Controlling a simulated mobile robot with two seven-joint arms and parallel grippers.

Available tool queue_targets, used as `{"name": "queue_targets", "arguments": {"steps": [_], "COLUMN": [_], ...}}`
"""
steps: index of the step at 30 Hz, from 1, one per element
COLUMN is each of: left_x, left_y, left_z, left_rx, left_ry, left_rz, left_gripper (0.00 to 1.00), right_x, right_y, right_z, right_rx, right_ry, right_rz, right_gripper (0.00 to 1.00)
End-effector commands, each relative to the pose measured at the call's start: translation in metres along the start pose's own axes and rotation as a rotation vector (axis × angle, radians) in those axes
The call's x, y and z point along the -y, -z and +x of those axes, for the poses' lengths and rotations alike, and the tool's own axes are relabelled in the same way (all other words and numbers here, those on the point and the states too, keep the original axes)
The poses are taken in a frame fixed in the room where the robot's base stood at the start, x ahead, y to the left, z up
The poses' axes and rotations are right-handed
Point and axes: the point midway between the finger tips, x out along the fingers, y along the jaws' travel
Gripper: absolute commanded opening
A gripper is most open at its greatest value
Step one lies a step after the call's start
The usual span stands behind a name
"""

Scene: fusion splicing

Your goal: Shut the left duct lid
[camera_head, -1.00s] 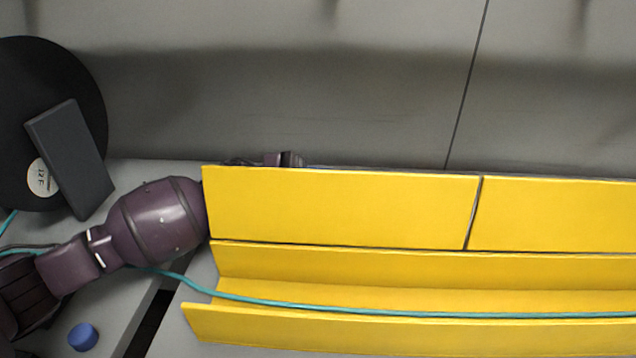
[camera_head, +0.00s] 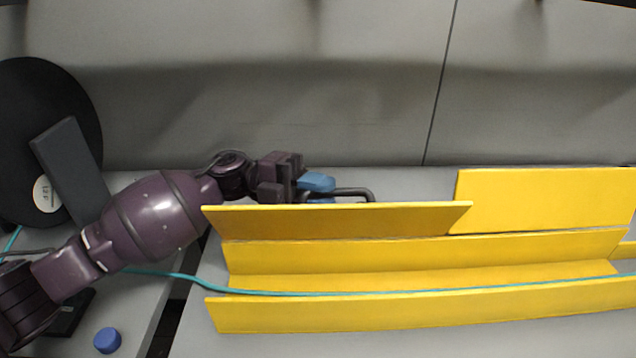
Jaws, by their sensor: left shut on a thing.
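The left duct lid (camera_head: 330,220) is a yellow panel hinged along the back of the yellow duct (camera_head: 420,251). It is tilted forward over the duct, and the channel beneath still shows open at the front. The right duct lid (camera_head: 545,200) stands upright beside it. A teal cable (camera_head: 420,291) lies along the duct channel. My left gripper (camera_head: 318,187), with blue fingertips, is behind the left lid and shut on a dark, thin handle-like loop (camera_head: 358,192). The lid's edge hides part of the fingers. My right gripper is not in view.
A black reel (camera_head: 75,95) with a dark grey block (camera_head: 70,165) stands at the far left. A blue cap (camera_head: 107,340) lies on the grey table at the front left. A grey wall rises behind the duct.

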Motion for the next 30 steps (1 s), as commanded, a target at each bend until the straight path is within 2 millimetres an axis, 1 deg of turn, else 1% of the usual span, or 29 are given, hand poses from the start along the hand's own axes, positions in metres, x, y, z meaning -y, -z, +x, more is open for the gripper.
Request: {"name": "queue_targets", "arguments": {"steps": [1, 4, 7, 15, 22, 30], "left_x": [0.016, 0.014, 0.012, 0.000, -0.015, -0.033], "left_y": [0.008, 0.016, 0.023, 0.040, 0.050, 0.059], "left_z": [0.003, 0.006, 0.009, 0.017, 0.022, 0.026], "left_rx": [-0.002, -0.001, -0.001, -0.001, 0.000, 0.002], "left_ry": [-0.017, -0.055, -0.091, -0.189, -0.273, -0.360], "left_rz": [0.058, 0.146, 0.233, 0.466, 0.663, 0.869], "left_gripper": [0.00, 0.00, 0.00, 0.00, 0.00, 0.00], "right_x": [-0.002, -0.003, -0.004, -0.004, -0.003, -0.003], "right_y": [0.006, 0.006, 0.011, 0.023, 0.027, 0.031], "right_z": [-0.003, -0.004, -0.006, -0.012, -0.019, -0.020], "right_rx": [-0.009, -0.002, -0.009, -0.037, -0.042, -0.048], "right_ry": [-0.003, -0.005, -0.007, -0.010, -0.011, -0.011], "right_rz": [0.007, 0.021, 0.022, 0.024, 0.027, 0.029], "right_gripper": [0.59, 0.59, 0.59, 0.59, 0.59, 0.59]}}
